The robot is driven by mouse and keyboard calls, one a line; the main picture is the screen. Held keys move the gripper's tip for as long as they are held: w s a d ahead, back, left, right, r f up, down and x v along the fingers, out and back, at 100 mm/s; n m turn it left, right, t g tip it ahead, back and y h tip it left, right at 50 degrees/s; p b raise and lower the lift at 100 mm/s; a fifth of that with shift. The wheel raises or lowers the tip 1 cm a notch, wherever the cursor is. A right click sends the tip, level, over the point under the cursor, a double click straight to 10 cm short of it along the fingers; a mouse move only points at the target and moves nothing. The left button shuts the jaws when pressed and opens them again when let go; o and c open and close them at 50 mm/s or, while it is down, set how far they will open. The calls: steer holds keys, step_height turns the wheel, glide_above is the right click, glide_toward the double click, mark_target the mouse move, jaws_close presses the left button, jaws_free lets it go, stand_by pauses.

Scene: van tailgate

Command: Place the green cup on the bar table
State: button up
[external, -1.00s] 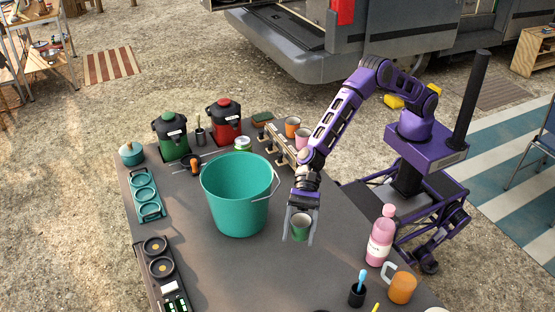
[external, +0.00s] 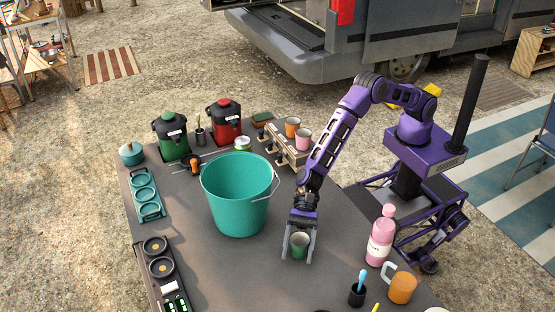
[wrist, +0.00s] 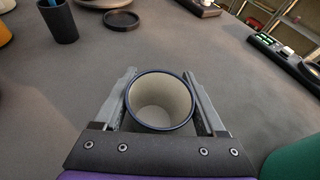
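The green cup (external: 299,246) is upright between the fingers of my gripper (external: 298,254), over the bare front part of the dark grey bar table (external: 240,268). In the wrist view, the fingers of my gripper (wrist: 162,100) lie along both sides of the cup (wrist: 161,103). They look shut on it. I see its dark blue rim and empty pale inside. The cup is at or just above the table top; I cannot tell whether its base touches.
A large teal bucket (external: 237,200) stands left of the cup. A pink bottle (external: 381,238), an orange mug (external: 402,287) and a black holder (external: 357,295) stand to the right. A wooden rack (external: 287,150) with two cups is behind. The table around the cup is clear.

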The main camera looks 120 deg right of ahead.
steer(key=o, duration=0.4)
steer(key=shift+c, duration=0.2)
steer(key=shift+r, duration=0.15)
steer(key=v, duration=1.2)
steer(key=shift+r+p, duration=0.1)
steer(key=shift+p, duration=0.25)
